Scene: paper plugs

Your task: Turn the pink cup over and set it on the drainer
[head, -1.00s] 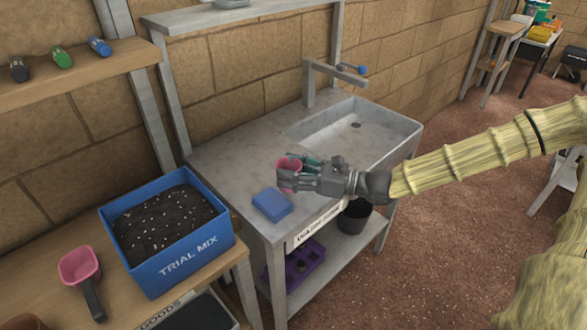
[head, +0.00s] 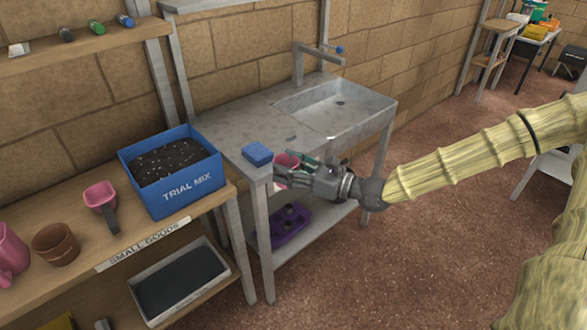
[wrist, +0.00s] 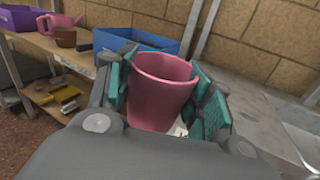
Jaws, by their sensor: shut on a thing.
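The pink cup (head: 287,163) is held in my gripper (head: 283,172), in front of the sink unit near its left corner. In the wrist view the cup (wrist: 162,95) stands between the two teal finger pads, which press on its sides. Its wider, open-looking end is up and its narrower end is down. The grey sink unit (head: 235,118) has a flat top at the left and a basin (head: 340,103) at the right. I cannot tell for certain which part is the drainer; the flat top beside the basin looks empty there.
A blue block (head: 257,153) lies at the sink unit's front left corner. A blue box of soil (head: 187,190), a pink scoop (head: 101,197) and a brown pot (head: 55,244) stand on the wooden bench. A tap (head: 305,65) rises behind the basin. A purple tray (head: 287,228) is on the lower shelf.

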